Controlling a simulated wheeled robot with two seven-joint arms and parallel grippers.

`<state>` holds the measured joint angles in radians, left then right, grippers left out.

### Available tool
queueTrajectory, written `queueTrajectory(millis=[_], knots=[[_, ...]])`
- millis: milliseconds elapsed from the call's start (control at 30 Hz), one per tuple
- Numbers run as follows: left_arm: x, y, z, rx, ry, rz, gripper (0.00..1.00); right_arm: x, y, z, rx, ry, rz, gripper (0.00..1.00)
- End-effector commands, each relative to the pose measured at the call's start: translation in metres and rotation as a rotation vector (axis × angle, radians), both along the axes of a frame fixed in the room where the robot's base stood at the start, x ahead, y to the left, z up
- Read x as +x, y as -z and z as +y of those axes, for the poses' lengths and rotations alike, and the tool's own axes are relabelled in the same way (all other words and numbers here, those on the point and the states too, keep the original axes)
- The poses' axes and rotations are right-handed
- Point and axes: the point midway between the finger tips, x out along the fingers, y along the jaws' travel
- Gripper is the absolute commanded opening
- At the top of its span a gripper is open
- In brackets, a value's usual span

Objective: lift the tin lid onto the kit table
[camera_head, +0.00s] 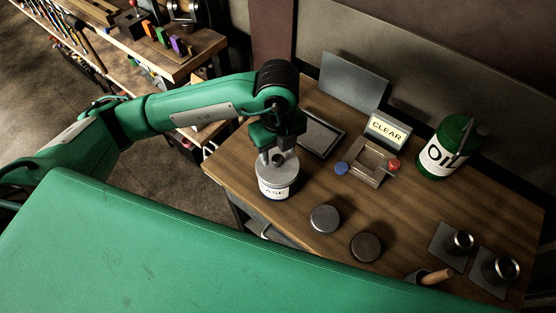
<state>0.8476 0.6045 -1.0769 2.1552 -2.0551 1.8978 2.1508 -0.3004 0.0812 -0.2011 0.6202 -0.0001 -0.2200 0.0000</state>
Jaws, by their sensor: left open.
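A white tin (276,190) with a partly hidden label ending in "ASE" stands near the left front edge of the wooden table (400,210). Its grey lid (266,172) is on top of it. My left gripper (278,155) is directly above the lid, pointing down, with its open fingers at the lid's middle. Whether the fingers touch the lid or its knob cannot be told. The gripper and wrist hide the lid's far part. My right gripper is not in view.
Two round discs, one grey (324,218) and one dark (365,246), lie right of the tin. A dark tray (322,133), a "CLEAR" sign (386,130), a green oil can (446,150) and ring stands (456,243) occupy the table. Bare wood lies between them.

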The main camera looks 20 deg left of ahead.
Motion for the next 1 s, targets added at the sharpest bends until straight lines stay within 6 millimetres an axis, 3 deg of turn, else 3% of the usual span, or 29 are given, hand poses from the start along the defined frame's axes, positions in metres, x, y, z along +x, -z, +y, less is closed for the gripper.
queueTrajectory(millis=[200,400,433,667,1000], knots=[[0.000,0.021,0.000,0.000,0.001,0.001,0.51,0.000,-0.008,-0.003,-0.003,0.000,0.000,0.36],[0.000,0.023,0.000,0.000,0.001,0.000,0.51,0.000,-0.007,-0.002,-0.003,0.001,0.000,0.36],[0.000,0.023,0.000,0.000,0.001,0.000,0.49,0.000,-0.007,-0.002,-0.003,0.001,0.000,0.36],[0.000,0.023,0.000,0.000,0.000,0.000,0.04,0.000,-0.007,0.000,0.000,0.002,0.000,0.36],[0.000,0.020,0.000,-0.001,0.000,-0.001,0.04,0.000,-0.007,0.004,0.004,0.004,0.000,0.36]])
